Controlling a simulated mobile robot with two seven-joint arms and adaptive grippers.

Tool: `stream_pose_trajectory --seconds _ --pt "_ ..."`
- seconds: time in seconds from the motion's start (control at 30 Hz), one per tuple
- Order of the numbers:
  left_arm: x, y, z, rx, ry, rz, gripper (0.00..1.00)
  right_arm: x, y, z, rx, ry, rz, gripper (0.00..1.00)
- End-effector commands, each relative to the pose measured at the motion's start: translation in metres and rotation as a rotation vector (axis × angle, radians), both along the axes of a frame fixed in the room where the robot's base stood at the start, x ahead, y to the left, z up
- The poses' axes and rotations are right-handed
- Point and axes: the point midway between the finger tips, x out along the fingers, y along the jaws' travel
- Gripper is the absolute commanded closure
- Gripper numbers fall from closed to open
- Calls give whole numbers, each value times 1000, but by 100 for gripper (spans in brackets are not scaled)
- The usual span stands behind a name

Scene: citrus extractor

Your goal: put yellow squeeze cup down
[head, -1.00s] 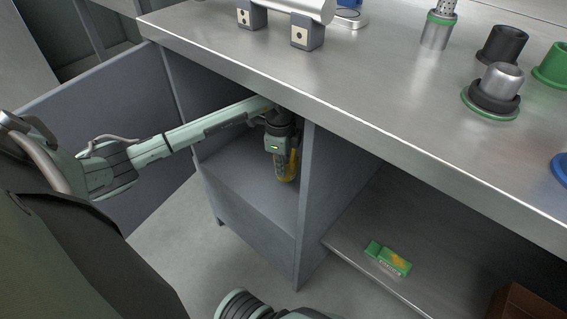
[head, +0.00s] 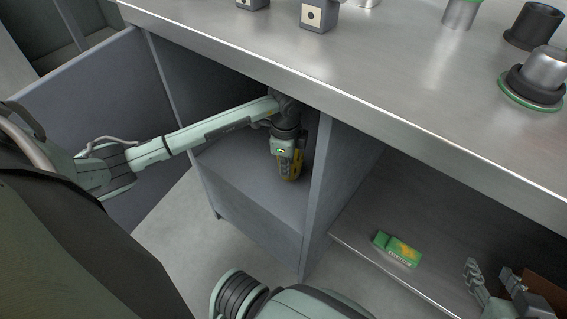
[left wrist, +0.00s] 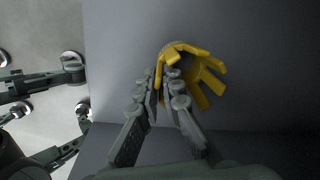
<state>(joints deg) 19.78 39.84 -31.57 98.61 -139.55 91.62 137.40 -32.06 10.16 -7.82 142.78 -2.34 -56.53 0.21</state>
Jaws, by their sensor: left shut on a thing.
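The yellow squeeze cup (head: 294,171) is inside the open grey cabinet compartment (head: 235,183), under the counter. My left gripper (head: 287,160) reaches in from the left and points down, shut on the cup. In the left wrist view the cup (left wrist: 209,87) shows its prongs, with the left gripper's fingers (left wrist: 165,82) on its near-side wall. The cup is low over the compartment floor, but I cannot tell whether it touches. The gripper partly hides the cup. My right gripper (head: 496,283) is at the lower right, its fingers apart and empty.
The steel counter edge (head: 330,113) overhangs the compartment. A grey divider (head: 320,205) stands just right of the cup, and the open door (head: 85,120) is at the left. A green box (head: 397,249) lies on the right-hand shelf. The compartment floor's front is clear.

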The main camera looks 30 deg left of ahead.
Motion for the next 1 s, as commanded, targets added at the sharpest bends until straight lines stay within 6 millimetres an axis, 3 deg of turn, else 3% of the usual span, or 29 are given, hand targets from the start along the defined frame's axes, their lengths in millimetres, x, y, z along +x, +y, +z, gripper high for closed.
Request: stream_pose_trajectory --seconds 0.43,0.5,0.63,1.0 --pt "0 0 -3 0 0 0 100 3 4 3 9 -23 7 60" --pt "0 0 -3 0 0 0 88 4 5 5 11 -29 9 60" --pt "0 0 -3 0 0 0 73 3 5 4 11 -28 9 60" --pt "0 0 1 0 0 0 73 2 3 3 6 -11 6 60"
